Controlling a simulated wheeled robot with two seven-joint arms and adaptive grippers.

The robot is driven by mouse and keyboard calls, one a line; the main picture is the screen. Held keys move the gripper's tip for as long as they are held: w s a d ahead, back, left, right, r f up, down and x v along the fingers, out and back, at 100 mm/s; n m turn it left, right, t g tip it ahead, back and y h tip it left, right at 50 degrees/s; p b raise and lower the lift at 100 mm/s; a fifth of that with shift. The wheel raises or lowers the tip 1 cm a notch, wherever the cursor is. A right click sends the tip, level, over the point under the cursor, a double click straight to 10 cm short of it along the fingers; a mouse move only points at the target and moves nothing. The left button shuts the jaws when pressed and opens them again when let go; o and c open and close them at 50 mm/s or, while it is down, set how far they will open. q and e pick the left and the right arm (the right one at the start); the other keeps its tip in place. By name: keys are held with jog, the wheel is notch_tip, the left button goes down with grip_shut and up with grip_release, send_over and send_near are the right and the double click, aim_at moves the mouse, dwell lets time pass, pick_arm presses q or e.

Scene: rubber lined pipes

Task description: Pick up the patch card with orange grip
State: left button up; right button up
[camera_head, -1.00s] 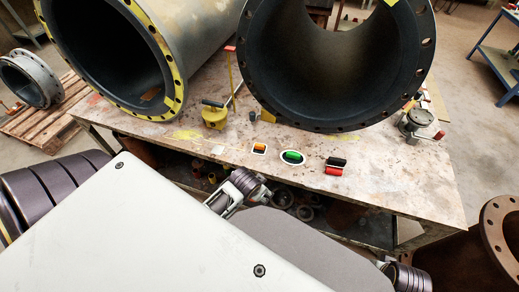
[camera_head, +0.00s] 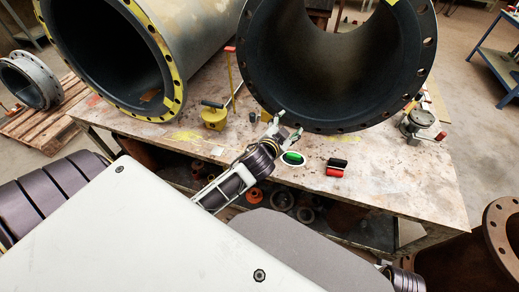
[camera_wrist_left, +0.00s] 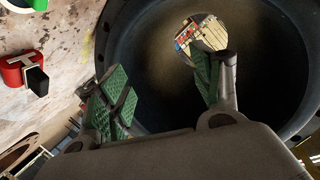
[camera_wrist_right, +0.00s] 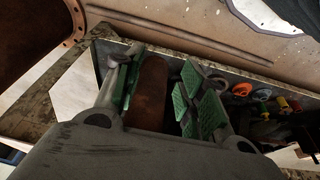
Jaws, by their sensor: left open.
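The patch card with orange grip does not show in any view now; my left gripper covers the tabletop spot where it lay in the earlier head view.
Two large flanged pipes, left (camera_head: 160,50) and right (camera_head: 425,70), rise behind. A yellow tool (camera_head: 214,117) stands at left. Bare tabletop (camera_head: 400,180) lies at right.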

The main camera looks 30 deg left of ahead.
pick_arm(q)
jog(key=w+d+r+m+t+h, duration=0.4)
jog(key=d+r+m+h, duration=0.6)
jog(key=r, duration=0.2)
jog(key=s+d+f+m+g+h, duration=0.3)
jog(key=d+m+g+h, duration=0.7)
jog(key=m, duration=0.5)
jog(key=a+f+m+g+y, duration=0.4)
jog(key=a+f+g+y, duration=0.3)
jog(key=a+f+y, duration=0.4)
jog(key=a+f+n+g+y, duration=0.1)
jog(key=a+y, duration=0.6)
jog(key=a, duration=1.3)
jog(key=shift+s+a+f+n+g+y, duration=0.25)
jog(key=shift+s+f+n+g+y, duration=0.1)
jog(key=shift+f+g, duration=0.3)
pick_arm(e)
jog(key=s+f, duration=0.3)
jog(key=f, duration=0.6)
jog(key=s+d+f, duration=0.1)
jog(key=s+f, duration=0.1)
jog(key=f, duration=0.8)
jog(key=s+d+f, duration=0.1)
jog(key=s+f, duration=0.2)
jog(key=f, duration=0.6)
jog(key=shift+s+f+g, duration=0.25)
jog(key=shift+s+g, duration=0.05)
